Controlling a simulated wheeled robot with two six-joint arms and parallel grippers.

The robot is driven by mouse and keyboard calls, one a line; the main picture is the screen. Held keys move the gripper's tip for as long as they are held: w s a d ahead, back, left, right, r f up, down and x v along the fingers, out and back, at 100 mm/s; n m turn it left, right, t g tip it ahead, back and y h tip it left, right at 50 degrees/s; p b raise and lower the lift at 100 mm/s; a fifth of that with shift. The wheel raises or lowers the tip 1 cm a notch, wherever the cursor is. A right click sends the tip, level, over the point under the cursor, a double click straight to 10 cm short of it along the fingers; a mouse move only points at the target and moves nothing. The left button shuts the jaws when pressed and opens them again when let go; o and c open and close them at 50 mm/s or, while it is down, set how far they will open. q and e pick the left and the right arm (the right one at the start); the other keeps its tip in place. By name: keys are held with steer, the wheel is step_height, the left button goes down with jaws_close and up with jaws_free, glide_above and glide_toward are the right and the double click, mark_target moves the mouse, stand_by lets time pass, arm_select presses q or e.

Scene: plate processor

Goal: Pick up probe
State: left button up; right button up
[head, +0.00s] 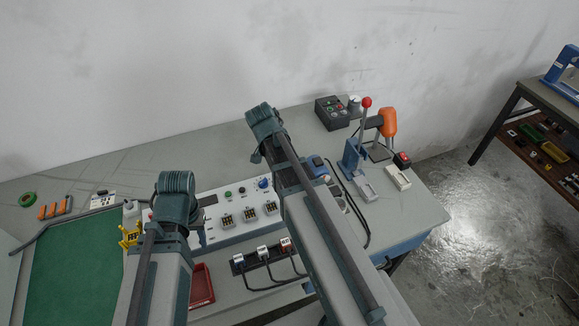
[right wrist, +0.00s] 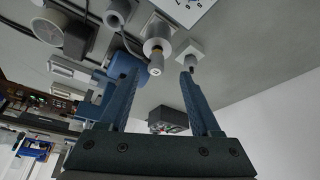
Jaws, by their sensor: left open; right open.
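Three small plugs with dark cables, possibly the probes, sit in a black holder (head: 262,257) at the front of the bench in the head view.
The white panel (head: 210,238) carries several sockets and buttons. A red tray (head: 202,287) lies in front. A green mat (head: 75,265) is at left. A black button box (head: 332,112), a red-knobbed lever (head: 366,102) and an orange-handled tool (head: 388,122) stand at right. The back left is mostly clear.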

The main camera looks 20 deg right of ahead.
arm_select(q)
step_height(320, 180, down, 4)
steer(key=b, duration=0.3)
steer(key=shift+f+b, duration=0.15)
steer(key=shift+b, duration=0.2)
arm_select(e)
steer(key=x, duration=0.4)
steer(key=shift+s+d+f, duration=0.1)
steer(key=shift+d+f, duration=0.2)
steer(key=shift+d, duration=0.05)
steer(key=shift+r, duration=0.1)
jaws_close()
